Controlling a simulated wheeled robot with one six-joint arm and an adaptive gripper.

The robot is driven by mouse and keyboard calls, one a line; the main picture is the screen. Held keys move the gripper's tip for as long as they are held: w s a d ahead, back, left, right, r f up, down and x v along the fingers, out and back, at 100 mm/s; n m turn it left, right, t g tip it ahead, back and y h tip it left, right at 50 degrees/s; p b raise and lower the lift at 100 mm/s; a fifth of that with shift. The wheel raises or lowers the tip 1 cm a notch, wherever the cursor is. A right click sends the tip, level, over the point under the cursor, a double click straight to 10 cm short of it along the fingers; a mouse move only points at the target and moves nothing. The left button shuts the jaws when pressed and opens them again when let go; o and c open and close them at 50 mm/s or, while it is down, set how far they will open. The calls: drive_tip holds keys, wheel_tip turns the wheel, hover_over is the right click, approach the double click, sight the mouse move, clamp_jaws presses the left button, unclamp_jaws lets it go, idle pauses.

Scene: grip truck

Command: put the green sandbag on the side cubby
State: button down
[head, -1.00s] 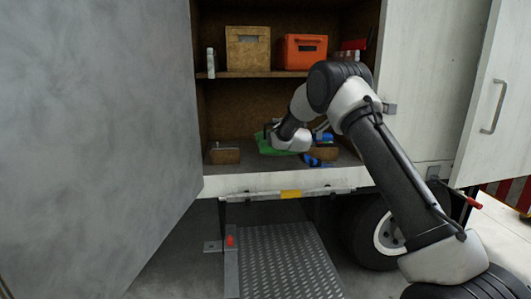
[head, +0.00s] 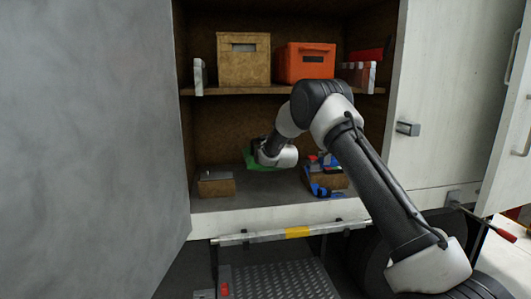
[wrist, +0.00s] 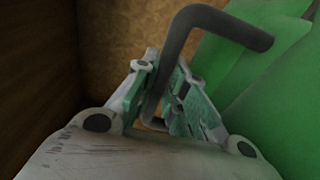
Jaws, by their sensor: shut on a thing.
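The green sandbag (head: 256,163) is inside the side cubby (head: 238,202), toward the back of its lower floor. In the head view my arm's end covers most of it. In the wrist view the green sandbag (wrist: 280,85) fills the right side, with a dark bent handle (wrist: 225,22) on it. My gripper (wrist: 160,105) is shut on that handle, which passes between its fingers. In the head view the fingers are hidden behind my wrist. I cannot tell whether the bag touches the cubby floor.
A wooden block (head: 216,187) stands left on the cubby floor. A blue strap and another wooden block (head: 327,178) are at the right. The shelf above holds a tan crate (head: 243,65) and an orange crate (head: 303,66). Open doors flank the cubby.

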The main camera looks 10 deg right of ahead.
drive_tip(key=shift+f, duration=3.8)
drive_tip(key=shift+f, duration=0.15)
drive_tip(key=c, duration=1.5)
unclamp_jaws()
drive_tip(key=shift+s+f, duration=0.1)
drive_tip(key=shift+f, duration=0.15)
